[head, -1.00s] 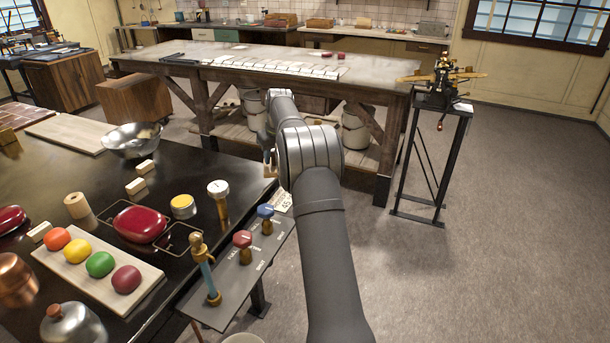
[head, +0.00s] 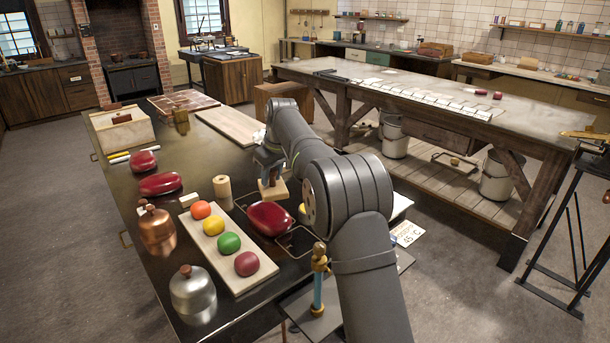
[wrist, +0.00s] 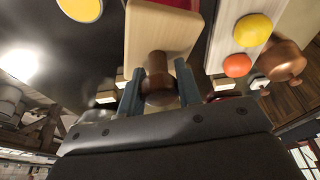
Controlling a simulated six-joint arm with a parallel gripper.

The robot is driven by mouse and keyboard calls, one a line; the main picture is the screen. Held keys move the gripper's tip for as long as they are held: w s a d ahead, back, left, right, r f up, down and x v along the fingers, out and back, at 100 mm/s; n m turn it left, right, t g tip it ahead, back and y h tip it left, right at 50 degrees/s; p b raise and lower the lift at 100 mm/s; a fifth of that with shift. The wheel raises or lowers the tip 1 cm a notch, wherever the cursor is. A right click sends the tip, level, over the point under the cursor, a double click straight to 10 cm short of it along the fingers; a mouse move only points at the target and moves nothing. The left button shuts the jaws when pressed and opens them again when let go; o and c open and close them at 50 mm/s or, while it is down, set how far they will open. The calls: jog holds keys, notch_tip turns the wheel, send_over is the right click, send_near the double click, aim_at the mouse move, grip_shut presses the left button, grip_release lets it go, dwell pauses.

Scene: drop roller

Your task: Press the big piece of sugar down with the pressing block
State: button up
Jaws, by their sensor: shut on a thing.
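The big piece of sugar, a glossy dark red slab (head: 269,217), lies on the dark table inside a wire frame. Its edge also shows at the top of the wrist view (wrist: 178,3). My gripper (head: 268,162) is shut on the round brown handle of the pressing block (head: 273,190), a pale wooden block. The block is just behind the red slab in the head view, apparently above the table; the exact height cannot be told. In the wrist view, both blue fingers of my gripper (wrist: 159,88) clasp the handle, with the block (wrist: 160,30) beyond it.
A pale board with several coloured balls (head: 213,226) lies left of the slab. A wooden cylinder (head: 222,188) stands close left of the block. A copper pot (head: 156,228) and a silver dome (head: 193,290) stand further left. A brass-and-blue lever (head: 319,282) stands in front right.

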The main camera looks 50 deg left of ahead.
aim_at(267, 188)
jog(key=shift+s+a+r+n, duration=0.1)
jog(key=shift+s+r+n, duration=0.05)
jog(key=shift+s, duration=0.35)
jog(key=shift+s+a+r+n, duration=0.1)
jog(key=shift+s+n, duration=0.05)
jog(key=shift+s, duration=0.35)
jog(key=shift+s+f, duration=0.1)
jog(key=shift+f, duration=2.75)
jog(key=shift+f, duration=0.6)
jog(key=shift+f, duration=0.2)
jog(key=shift+f, duration=0.2)
